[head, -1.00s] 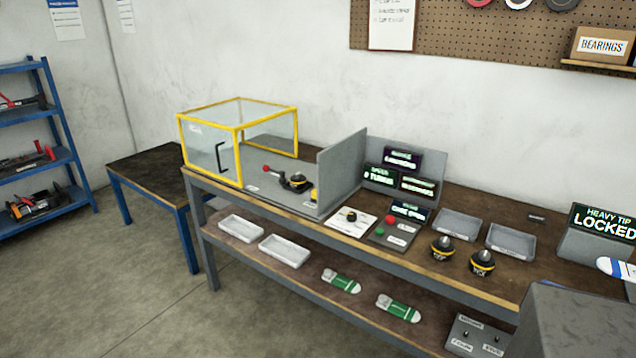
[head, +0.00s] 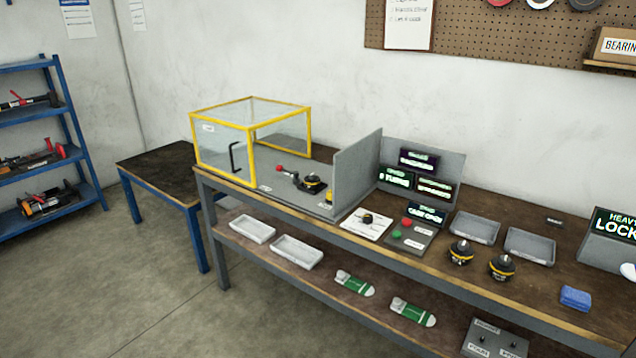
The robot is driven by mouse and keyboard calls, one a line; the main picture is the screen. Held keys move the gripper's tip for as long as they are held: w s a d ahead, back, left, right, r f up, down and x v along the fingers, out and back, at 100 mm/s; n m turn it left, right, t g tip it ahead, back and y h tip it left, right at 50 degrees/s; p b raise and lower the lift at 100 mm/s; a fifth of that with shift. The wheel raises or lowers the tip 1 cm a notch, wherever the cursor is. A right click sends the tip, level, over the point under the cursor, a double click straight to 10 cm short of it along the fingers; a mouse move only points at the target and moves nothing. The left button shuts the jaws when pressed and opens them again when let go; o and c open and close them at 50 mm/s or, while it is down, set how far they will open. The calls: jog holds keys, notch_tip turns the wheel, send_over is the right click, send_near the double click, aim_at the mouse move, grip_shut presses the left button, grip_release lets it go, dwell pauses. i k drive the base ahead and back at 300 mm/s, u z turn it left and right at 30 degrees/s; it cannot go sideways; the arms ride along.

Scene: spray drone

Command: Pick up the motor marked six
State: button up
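Two black motors with yellow bands stand upright on the workbench, a left one (head: 461,252) and a right one (head: 502,267), in front of two grey trays. Their labels are too small to read, so I cannot tell which is marked six. Another dark motor-like part (head: 312,184) sits on the grey base of the yellow-framed clear case (head: 251,127). A small dark part lies on a white sheet (head: 350,224). My gripper is not in view.
Two grey trays (head: 456,235) (head: 512,251) lie behind the motors. A button panel (head: 408,246) is to their left, a blue block (head: 575,298) to their right. Display signs (head: 418,160) stand behind. White trays (head: 290,262) and green-and-white items (head: 412,318) are on the lower shelf.

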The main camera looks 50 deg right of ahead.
aim_at(313, 185)
jog(key=u, duration=0.05)
jog(key=i, duration=0.95)
